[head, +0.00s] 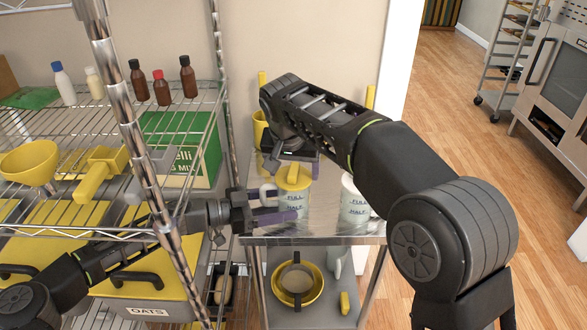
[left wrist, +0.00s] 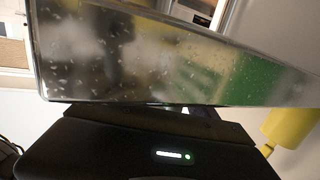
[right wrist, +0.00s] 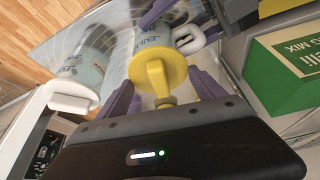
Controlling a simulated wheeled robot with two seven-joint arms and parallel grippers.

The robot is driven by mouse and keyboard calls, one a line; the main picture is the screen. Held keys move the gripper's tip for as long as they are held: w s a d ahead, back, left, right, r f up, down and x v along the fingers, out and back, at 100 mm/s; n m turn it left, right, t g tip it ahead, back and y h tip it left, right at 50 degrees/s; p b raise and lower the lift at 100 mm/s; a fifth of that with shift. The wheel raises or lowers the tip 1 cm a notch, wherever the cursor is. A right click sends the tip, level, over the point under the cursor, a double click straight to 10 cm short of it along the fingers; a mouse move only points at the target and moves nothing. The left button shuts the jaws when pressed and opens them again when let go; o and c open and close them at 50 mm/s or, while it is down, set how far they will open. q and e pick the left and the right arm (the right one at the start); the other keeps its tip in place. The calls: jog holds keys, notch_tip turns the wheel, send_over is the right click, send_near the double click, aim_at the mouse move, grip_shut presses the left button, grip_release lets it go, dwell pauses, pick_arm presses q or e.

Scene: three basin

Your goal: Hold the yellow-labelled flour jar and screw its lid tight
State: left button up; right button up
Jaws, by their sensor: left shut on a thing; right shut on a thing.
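The jar (head: 291,202), pale with blue FULL and HALF marks, stands upright on the steel table under its yellow lid (head: 293,178). Its yellow label is not clear in any view. My left gripper (head: 283,205), with purple fingers, is shut on the jar's body beside a white handle. My right gripper (head: 293,158) reaches down from above.
A second marked jar with a white lid (right wrist: 73,96) stands close by on the table; it also shows in the head view (head: 355,207). A yellow container (head: 260,130) stands behind. The wire rack holds bottles, a green box (head: 205,150) and yellow tools.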

jog(key=m+h, duration=0.1)
jog(key=m, duration=0.2)
jog(key=shift+a+m+g, duration=0.15)
jog(key=shift+m+g, duration=0.15)
jog(key=shift+m+h, duration=0.5)
jog(key=shift+m, duration=0.6)
jog(key=o, duration=1.3)
